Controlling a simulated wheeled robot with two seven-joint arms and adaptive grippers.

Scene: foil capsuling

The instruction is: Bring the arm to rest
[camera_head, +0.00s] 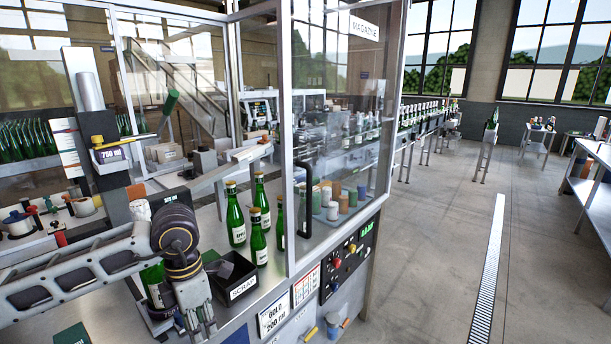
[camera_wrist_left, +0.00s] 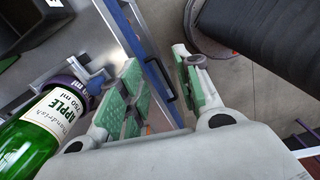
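My left arm reaches in from the left in the head view, its wrist bent down at the front edge of the bench. My left gripper (camera_wrist_left: 160,92) shows two green-padded fingers spread apart with nothing between them. A green bottle with an "APPLE 750 ml" label (camera_wrist_left: 38,135) is beside the fingers, on the left of the left wrist view, apart from them. In the head view a green bottle (camera_head: 152,280) stands partly hidden behind my wrist. My right gripper is in neither view.
A black scrap bin (camera_head: 232,278) and several green bottles (camera_head: 237,220) stand on the bench just right of my wrist. A glazed guard (camera_head: 335,120) rises beyond them. A control panel (camera_head: 348,262) is on the bench front.

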